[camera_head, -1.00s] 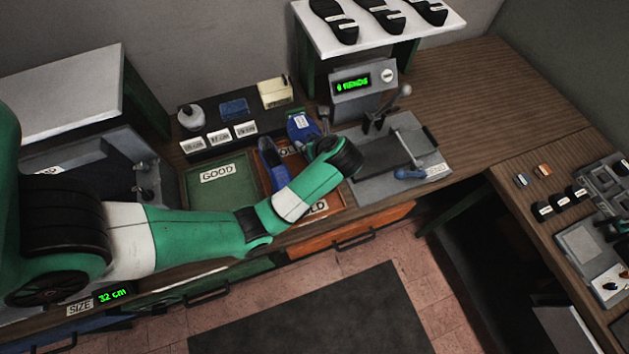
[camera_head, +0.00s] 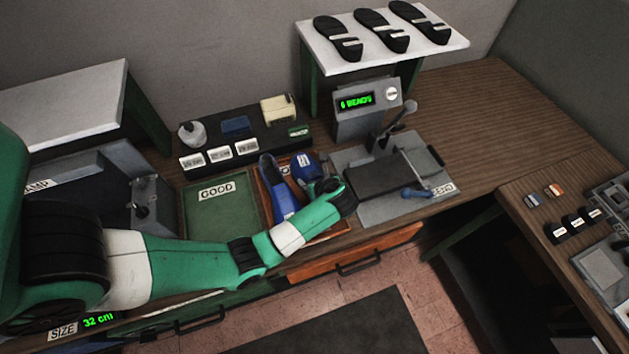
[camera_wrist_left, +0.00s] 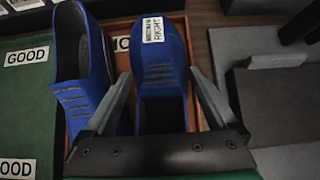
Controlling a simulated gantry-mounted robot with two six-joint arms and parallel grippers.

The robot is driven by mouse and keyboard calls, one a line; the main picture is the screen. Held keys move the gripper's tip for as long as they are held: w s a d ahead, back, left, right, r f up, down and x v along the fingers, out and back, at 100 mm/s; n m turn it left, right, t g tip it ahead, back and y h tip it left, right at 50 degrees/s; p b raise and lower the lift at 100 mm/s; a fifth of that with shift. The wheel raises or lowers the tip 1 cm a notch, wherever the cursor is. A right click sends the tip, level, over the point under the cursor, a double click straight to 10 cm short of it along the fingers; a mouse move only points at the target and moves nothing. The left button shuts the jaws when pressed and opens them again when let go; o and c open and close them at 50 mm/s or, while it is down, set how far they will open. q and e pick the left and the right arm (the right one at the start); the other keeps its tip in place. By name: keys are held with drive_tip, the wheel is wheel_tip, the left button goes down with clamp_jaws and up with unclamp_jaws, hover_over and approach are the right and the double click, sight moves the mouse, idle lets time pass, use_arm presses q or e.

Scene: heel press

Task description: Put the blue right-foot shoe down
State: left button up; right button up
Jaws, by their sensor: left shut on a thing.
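The blue right-foot shoe (camera_head: 308,168) has a white label reading RIGHT and also shows in the left wrist view (camera_wrist_left: 160,75). My left gripper (camera_wrist_left: 162,88) is shut on it, one finger on each side; in the head view the gripper (camera_head: 318,185) partly covers it. The shoe is over the right half of the orange-rimmed HOLD tray (camera_head: 341,224). Its sole is hidden, so I cannot tell whether it touches the tray. A second blue shoe (camera_head: 276,188) stands beside it on the left, in the tray; it also shows in the left wrist view (camera_wrist_left: 80,65). My right gripper is out of view.
The green GOOD tray (camera_head: 220,220) to the left is empty. A grey press unit (camera_head: 385,172) with levers stands close on the right, its display (camera_head: 357,101) lit. A black rack (camera_head: 243,150) with small items is behind. Black soles (camera_head: 381,30) lie on a white shelf.

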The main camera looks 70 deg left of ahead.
use_arm(q)
drive_tip(key=shift+f, duration=0.25)
drive_tip(key=shift+f, duration=0.15)
drive_tip(key=o, duration=1.5)
drive_tip(key=shift+d+r, duration=0.1)
drive_tip(key=shift+r, duration=0.2)
drive_tip(key=p+v, duration=0.2)
drive_tip(key=v, duration=0.9)
drive_tip(key=shift+d+r, duration=0.15)
drive_tip(key=shift+d, duration=0.1)
